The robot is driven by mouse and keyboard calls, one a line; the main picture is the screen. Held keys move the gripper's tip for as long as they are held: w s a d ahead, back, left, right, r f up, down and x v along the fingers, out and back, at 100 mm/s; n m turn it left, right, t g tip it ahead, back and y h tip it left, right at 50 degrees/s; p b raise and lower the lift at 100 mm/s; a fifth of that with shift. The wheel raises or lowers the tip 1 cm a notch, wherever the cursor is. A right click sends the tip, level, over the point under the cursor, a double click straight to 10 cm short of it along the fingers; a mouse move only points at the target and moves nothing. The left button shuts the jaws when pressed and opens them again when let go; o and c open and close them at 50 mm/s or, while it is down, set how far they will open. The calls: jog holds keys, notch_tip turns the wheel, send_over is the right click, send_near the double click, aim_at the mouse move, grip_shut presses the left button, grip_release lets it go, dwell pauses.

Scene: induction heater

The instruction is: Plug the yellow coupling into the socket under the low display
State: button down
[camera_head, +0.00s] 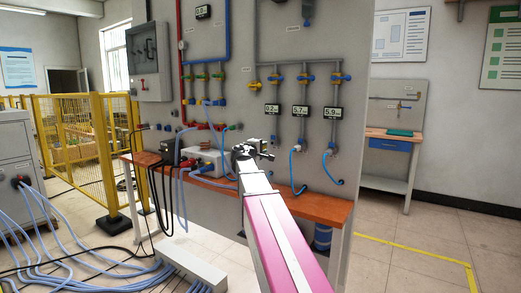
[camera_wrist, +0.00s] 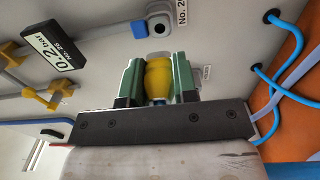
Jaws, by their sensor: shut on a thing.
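My gripper (camera_wrist: 158,82) is shut on the yellow coupling (camera_wrist: 158,76), held between its two green fingers in the wrist view. The coupling's far end points up the picture at the wall panel. A grey fitting with a dark round opening and a blue part (camera_wrist: 158,25) shows just beyond that end; I cannot tell the depth gap. The low display (camera_wrist: 53,51), reading 0.2 bar, is left of the coupling. In the head view my gripper (camera_head: 252,153) is in front of the panel, below the low display (camera_head: 272,109); the coupling is not distinguishable there.
Two other displays (camera_head: 300,111) (camera_head: 331,113) read 5.7 and 5.9, with blue hoses (camera_head: 295,175) below. An orange bench (camera_head: 315,207) runs along the panel under my arm. Blue hoses (camera_wrist: 290,65) hang at right in the wrist view. Cables cover the floor at left.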

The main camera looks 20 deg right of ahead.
jog(key=shift+x, duration=2.65)
jog(key=shift+w+d, duration=0.45)
jog(key=c, duration=0.8)
grip_release()
